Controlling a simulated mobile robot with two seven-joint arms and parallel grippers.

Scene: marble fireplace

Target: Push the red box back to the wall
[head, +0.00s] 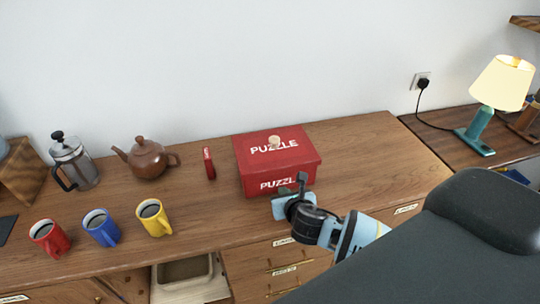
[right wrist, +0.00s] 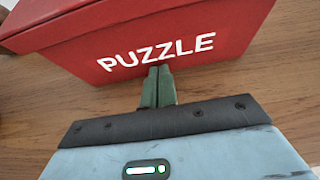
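The red box (head: 256,162) with white PUZZLE lettering and a light knob on its lid stands upright on the wooden cabinet top (head: 363,167), toward the wall. Its back foot is hidden, so I cannot tell the gap to the wall (head: 230,60). My right gripper (head: 290,186) is at the box's front face, right of its middle. In the right wrist view its two green fingers (right wrist: 158,74) are together, with nothing between them, and their tips are at the lower front of the red box (right wrist: 205,45). Contact looks likely but is not certain. My left gripper is out of view.
A small red item (head: 209,163) and a brown teapot (head: 147,158) stand left of the box, with a French press (head: 75,162) farther left. Red (head: 50,238), blue (head: 102,227) and yellow (head: 154,217) mugs stand near the front edge. The top right of the box is clear.

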